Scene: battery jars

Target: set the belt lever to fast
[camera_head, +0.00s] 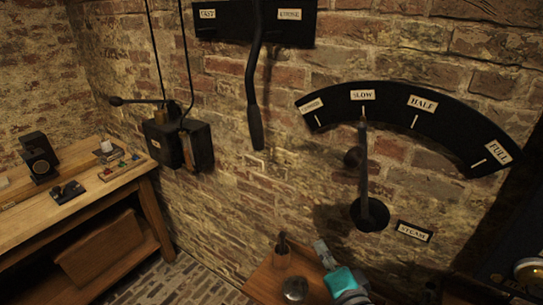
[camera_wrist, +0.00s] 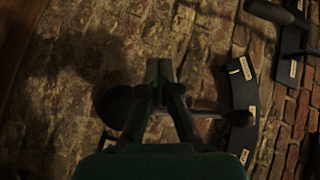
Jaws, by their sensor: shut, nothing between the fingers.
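The belt lever (camera_head: 254,90) is a long black bar with a thick grip at its lower end. It hangs in front of a black plate (camera_head: 240,32) with a FAST label at left and a LOOSE label at right. It crosses the plate between the labels; its top is cut off. Its grip (camera_wrist: 270,12) also shows in the top right of the wrist view. My gripper (camera_wrist: 165,68) is shut and empty, in front of the brick wall. In the head view my teal wrist is low, below and right of the lever, well apart from it.
A steam lever (camera_head: 364,180) stands upright near SLOW on a curved scale (camera_head: 460,135), right of the belt lever. A switch box (camera_head: 178,143) with an arm is left of it. A workbench (camera_head: 90,195) stands far left; a small wooden table (camera_head: 262,285) is below.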

